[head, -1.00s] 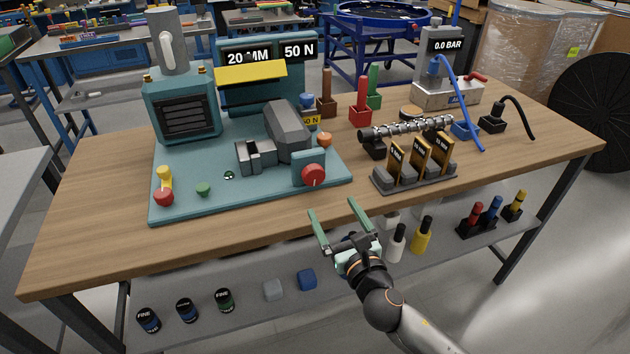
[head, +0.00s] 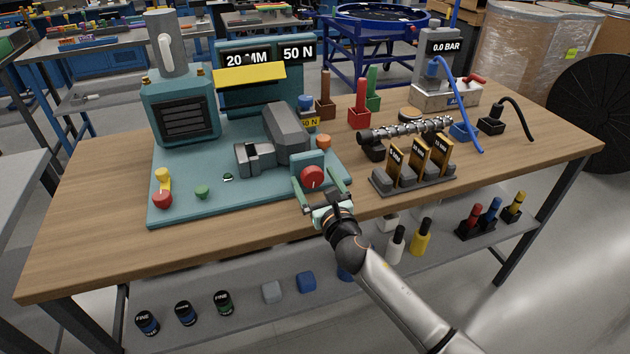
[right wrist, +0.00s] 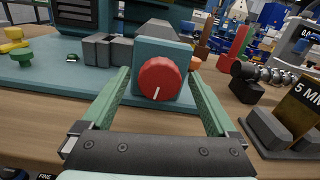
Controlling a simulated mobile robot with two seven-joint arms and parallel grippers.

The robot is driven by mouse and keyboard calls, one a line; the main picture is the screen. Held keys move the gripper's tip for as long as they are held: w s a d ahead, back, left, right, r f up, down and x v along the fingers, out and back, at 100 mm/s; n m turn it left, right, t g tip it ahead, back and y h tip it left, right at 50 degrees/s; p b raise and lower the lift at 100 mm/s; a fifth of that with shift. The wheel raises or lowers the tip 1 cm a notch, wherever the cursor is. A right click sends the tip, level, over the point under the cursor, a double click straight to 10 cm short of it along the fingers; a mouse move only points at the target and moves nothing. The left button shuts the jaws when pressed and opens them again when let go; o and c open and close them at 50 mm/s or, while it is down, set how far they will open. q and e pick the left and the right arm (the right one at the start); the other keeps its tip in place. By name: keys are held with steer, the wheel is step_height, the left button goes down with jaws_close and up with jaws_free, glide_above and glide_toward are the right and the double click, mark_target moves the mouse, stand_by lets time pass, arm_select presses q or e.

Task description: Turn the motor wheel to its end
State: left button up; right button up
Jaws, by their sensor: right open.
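The motor wheel is a round red knob (head: 312,176) on a teal block (head: 309,161) at the front right of the teal machine base. It also shows in the right wrist view as a red knob (right wrist: 159,80) with a white line pointing down and slightly left. My right gripper (head: 321,183) is open, with one green finger on each side of the knob in the head view. In the wrist view the fingers (right wrist: 160,97) reach toward the knob, with gaps beside it; I cannot tell whether they touch it. My left gripper is not in view.
A rack of labelled gauge plates (head: 415,178) stands close to the right. The wooden table front (head: 110,250) is clear.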

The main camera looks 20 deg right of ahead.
steer(key=shift+c, duration=0.2)
steer(key=c, duration=1.3)
steer(key=shift+c, duration=0.2)
steer(key=shift+m, duration=0.3)
steer(key=m, duration=0.3)
steer(key=shift+m, duration=0.3)
steer(key=m, duration=0.4)
steer(key=shift+f+m, duration=0.1)
steer(key=shift+m, duration=0.2)
steer(key=m, duration=0.4)
steer(key=shift+d, duration=0.1)
steer(key=m, duration=0.4)
steer(key=shift+f+m, duration=0.1)
steer(key=shift+m, duration=0.3)
